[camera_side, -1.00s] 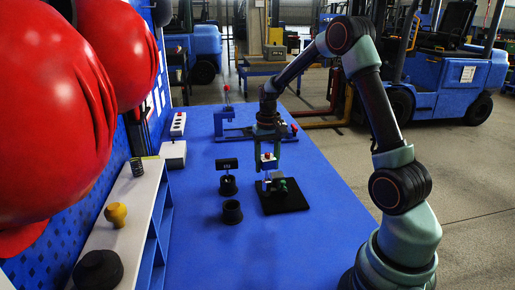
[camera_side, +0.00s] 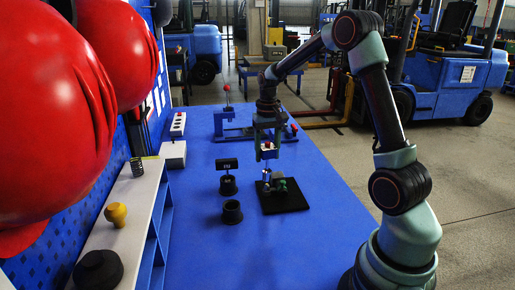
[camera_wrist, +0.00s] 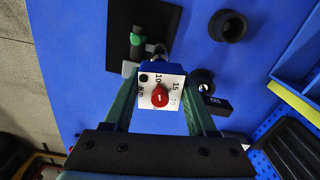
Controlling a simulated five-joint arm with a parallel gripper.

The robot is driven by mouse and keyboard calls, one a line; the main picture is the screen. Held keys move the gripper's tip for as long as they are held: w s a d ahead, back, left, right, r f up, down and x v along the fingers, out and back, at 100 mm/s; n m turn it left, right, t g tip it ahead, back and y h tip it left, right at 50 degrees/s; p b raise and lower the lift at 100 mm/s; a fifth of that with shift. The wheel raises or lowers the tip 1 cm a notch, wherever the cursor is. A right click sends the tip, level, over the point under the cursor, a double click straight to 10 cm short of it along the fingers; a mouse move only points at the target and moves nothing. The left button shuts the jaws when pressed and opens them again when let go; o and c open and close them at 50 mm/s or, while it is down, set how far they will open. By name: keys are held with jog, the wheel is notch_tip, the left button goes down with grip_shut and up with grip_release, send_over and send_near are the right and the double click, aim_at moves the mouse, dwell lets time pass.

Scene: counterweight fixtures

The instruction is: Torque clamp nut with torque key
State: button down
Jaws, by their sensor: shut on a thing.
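My gripper (camera_side: 268,148) is shut on the torque key (camera_side: 268,155), a blue body with a white numbered dial face and a red knob. In the wrist view the key (camera_wrist: 148,92) sits between the two fingertips of my gripper (camera_wrist: 160,100), dial towards the camera. A thin shaft points down from the key above the black base plate (camera_side: 292,204). The clamp (camera_side: 280,186) on that plate has green and grey parts; it also shows in the wrist view (camera_wrist: 137,42). The clamp nut is too small to make out, and I cannot tell whether the shaft touches it.
A black ring-shaped holder (camera_side: 232,212) and a small display on a stand (camera_side: 228,164) stand left of the plate. A blue fixture (camera_side: 230,134) is behind. A shelf (camera_side: 137,213) with a spring and knobs runs along the left. The mat's right side is clear.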

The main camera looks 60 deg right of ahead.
jog(key=shift+r, duration=0.4)
jog(key=shift+r, duration=1.35)
